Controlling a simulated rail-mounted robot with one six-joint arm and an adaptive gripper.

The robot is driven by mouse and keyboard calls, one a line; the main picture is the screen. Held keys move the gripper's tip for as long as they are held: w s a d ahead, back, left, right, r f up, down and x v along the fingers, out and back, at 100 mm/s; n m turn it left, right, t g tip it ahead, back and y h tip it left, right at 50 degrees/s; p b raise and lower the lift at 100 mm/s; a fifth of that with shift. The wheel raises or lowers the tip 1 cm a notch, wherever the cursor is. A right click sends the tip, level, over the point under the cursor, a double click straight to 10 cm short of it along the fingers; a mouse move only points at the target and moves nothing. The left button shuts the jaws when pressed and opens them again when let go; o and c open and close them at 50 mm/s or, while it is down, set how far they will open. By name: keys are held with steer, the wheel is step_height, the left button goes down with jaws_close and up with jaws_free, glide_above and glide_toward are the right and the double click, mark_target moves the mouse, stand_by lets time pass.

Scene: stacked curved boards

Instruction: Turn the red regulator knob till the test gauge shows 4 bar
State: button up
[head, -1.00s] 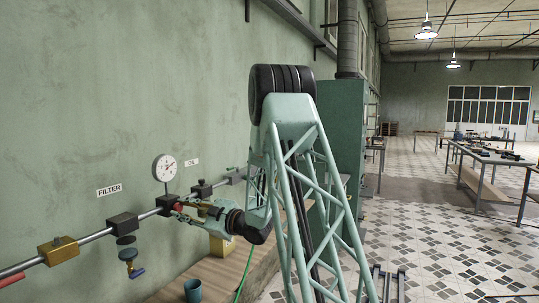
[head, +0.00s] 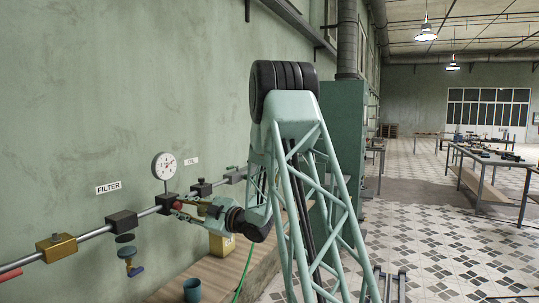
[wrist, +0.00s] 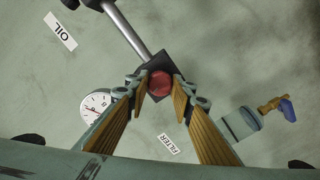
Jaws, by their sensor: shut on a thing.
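The red regulator knob (wrist: 160,84) sits on a dark block on the wall pipe. In the head view the knob (head: 177,205) shows just left of my gripper (head: 184,207). In the wrist view my gripper (wrist: 161,86) has its fingers on both sides of the knob and is shut on it. The round white test gauge (head: 164,166) stands above that block. It also shows in the wrist view (wrist: 97,104), partly covered by a finger. Its needle is too small to read surely.
FILTER (head: 108,189) and OIL (head: 191,161) labels are on the wall. A brass block (head: 57,248) and a blue-handled drain valve (head: 130,262) are left on the line.

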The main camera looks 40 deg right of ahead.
steer(key=shift+f+n+b, duration=0.1)
steer(key=shift+n+b, duration=0.8)
steer(key=shift+b, duration=1)
stand_by(0.8)
steer(key=shift+n, duration=0.4)
steer(key=o, duration=0.6)
steer(key=shift+c, duration=0.2)
steer(key=v, duration=0.6)
stand_by(0.4)
steer(key=shift+a, duration=0.1)
stand_by(0.6)
